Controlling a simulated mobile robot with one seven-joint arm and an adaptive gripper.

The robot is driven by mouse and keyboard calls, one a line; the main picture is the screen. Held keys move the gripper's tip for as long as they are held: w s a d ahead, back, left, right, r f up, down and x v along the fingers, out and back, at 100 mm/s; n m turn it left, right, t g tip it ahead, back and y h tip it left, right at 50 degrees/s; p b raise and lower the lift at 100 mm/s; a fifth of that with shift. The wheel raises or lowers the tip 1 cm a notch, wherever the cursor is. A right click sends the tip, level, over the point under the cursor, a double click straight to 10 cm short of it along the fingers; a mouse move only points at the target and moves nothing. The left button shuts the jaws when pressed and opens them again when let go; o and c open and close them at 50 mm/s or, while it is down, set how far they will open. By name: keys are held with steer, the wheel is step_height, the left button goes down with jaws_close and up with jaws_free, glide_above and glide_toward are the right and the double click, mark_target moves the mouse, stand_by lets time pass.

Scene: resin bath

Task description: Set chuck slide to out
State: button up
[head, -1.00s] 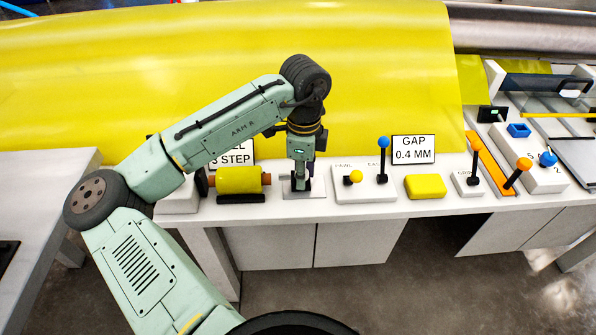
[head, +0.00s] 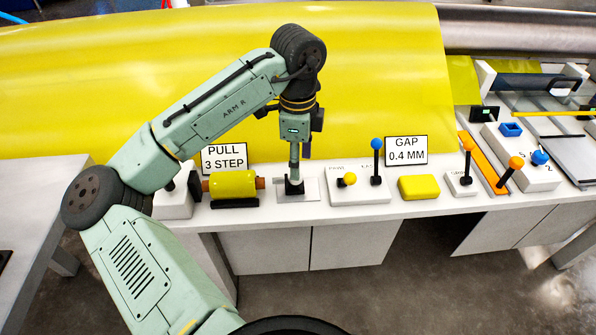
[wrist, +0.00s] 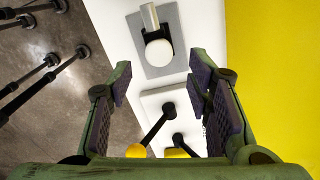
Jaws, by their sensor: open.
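The chuck slide appears to be the black block with an upright pale grey post (head: 294,160) on a grey plate (head: 313,190), right of the yellow roll (head: 233,184). In the wrist view its round pale top (wrist: 158,53) and the grey plate (wrist: 182,35) show beyond my fingertips. My gripper (wrist: 158,82) is open and empty, its fingers spread wide, pointing down above the bench. In the head view it hangs over the slide, and its fingers are partly hidden. I cannot tell the slide's set position.
Right of the slide stand a yellow-knobbed lever (head: 349,178) and a blue-knobbed lever (head: 376,145), then a yellow block (head: 419,187) and orange-knobbed levers. Signs read "PULL 3 STEP" (head: 224,157) and "GAP 0.4 MM" (head: 406,150). A large yellow sheet (head: 380,70) rises behind.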

step_height(320, 180, up, 6)
steer(key=shift+r, duration=0.15)
stand_by(0.5)
